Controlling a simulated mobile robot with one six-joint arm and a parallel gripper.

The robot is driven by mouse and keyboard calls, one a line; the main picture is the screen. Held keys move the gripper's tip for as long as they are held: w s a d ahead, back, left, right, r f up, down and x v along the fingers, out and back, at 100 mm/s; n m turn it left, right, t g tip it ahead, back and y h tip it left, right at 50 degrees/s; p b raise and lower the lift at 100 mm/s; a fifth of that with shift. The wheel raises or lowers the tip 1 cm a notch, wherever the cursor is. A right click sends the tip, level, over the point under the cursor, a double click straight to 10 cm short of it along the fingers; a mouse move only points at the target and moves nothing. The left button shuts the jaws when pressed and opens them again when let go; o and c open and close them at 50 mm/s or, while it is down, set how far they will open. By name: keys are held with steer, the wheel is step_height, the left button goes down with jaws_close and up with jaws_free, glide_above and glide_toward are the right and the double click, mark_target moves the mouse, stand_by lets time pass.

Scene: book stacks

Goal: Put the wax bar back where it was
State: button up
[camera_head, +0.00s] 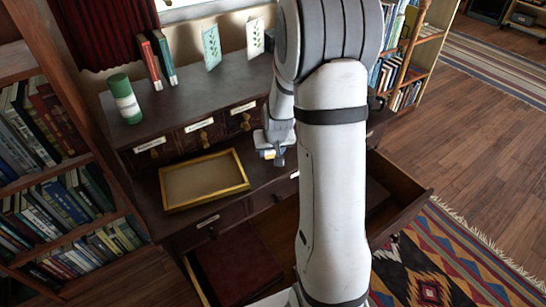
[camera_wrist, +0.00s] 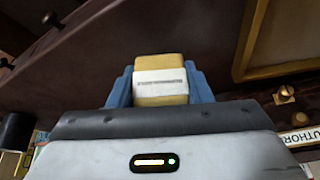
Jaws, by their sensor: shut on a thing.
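My gripper (camera_wrist: 160,88) is shut on the wax bar (camera_wrist: 160,68), a yellow block with a white paper band, held between its two blue-grey fingers. In the head view my gripper (camera_head: 272,155) hangs over the dark wooden desk, just right of a yellow-framed tray. Only a small yellow part of the bar shows there. Whether the bar touches the desk surface, I cannot tell. Below the desk top, a drawer (camera_head: 190,279) stands open at lower left, and another drawer (camera_head: 404,221) stands open at right, partly hidden by my arm.
The yellow-framed tray (camera_head: 163,189) lies on the desk. Behind it are small labelled drawers (camera_head: 200,131); above them stand a green-and-white cylinder (camera_head: 124,100), books (camera_head: 160,60) and leaf cards (camera_head: 211,47). A bookshelf (camera_head: 115,213) stands at left. A patterned rug (camera_head: 430,265) lies at right.

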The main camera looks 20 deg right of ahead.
mark_target(273, 154)
steer(key=shift+f+b, duration=0.3)
steer(key=shift+f, duration=1.3)
steer(key=o, duration=1.2)
steer(key=shift+r, duration=0.25)
steer(key=d+p+v, duration=0.1)
steer(key=p+v, duration=0.1)
steer(key=v, duration=1)
steer(key=s+a+r, duration=0.2)
steer(key=s+a, duration=0.1)
steer(key=s, duration=0.3)
steer(key=s+a+r+n+g, duration=0.1)
steer(key=s+a+r, duration=0.2)
steer(key=s, duration=0.4)
steer(key=s+a+r+n+g, duration=0.1)
steer(key=s+a+r, duration=0.2)
steer(key=s+a, duration=0.2)
steer(key=shift+s+y, duration=0.4)
steer(key=shift+s, duration=0.25)
